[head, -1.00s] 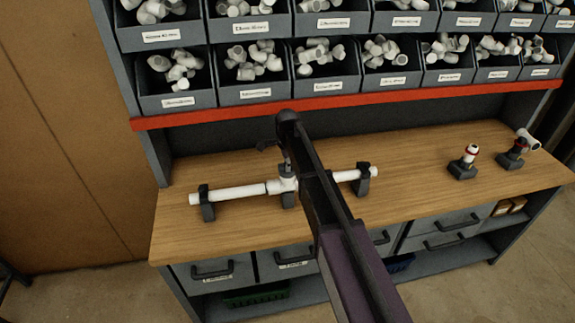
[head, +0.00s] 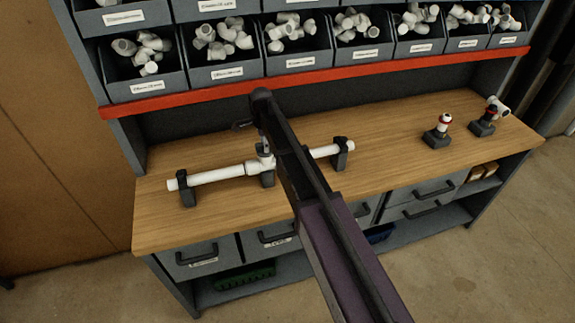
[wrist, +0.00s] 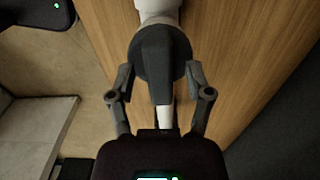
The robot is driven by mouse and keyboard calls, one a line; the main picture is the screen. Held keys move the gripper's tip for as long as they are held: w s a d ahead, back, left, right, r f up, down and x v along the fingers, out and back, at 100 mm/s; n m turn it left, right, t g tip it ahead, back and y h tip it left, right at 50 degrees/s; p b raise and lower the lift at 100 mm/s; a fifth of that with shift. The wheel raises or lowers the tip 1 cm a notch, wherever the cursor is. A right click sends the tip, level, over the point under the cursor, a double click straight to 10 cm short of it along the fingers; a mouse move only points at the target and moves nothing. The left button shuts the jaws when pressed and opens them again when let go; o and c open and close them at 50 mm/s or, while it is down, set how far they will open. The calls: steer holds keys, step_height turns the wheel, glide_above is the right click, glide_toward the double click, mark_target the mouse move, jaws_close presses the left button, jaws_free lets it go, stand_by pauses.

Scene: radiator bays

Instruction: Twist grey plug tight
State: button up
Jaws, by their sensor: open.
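A white tee fitting (head: 264,161) sits in the middle of a horizontal white pipe (head: 212,177) on the workbench. In the head view my gripper (head: 262,140) is above the tee, pointing down, partly hidden by my arm. In the wrist view a dark grey rounded part, seemingly the grey plug (wrist: 160,55), lies between the two spread fingers of my gripper (wrist: 160,78). A white end of the fitting or pipe (wrist: 158,10) shows beyond it. The fingers are open around the grey part; I cannot tell whether they touch it. The plug's seating is hidden.
Dark clamps (head: 187,191) hold the pipe on the wooden workbench (head: 400,170). Two small stands with fittings, one (head: 437,132) nearer, stand at the right. Bins (head: 225,62) of white fittings hang above a red rail (head: 330,78). The bench's front left is clear.

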steer(key=shift+n, duration=0.3)
steer(key=n, duration=0.8)
steer(key=shift+n, duration=0.3)
steer(key=shift+r+p, duration=0.4)
step_height(320, 180, up, 13)
steer(key=p, duration=1.3)
steer(key=s+d+f+n+b, duration=0.3)
steer(key=s+d+f+b, duration=0.7)
steer(key=f+b, duration=0.2)
steer(key=s+d+f+n+b, duration=0.2)
steer(key=s+d+f+b, duration=0.7)
steer(key=s+f+b, duration=0.2)
step_height(320, 180, down, 2)
steer(key=b, duration=0.2)
steer(key=shift+d+f+n+t+b, duration=0.25)
steer(key=shift+d+n+t+b, duration=0.05)
steer(key=shift+d+n+t, duration=0.1)
steer(key=shift+g, duration=0.4)
steer(key=s+d, duration=0.2)
steer(key=s, duration=0.1)
steer(key=s+d, duration=0.1)
steer(key=shift+s+d, duration=0.1)
steer(key=shift+s, duration=0.3)
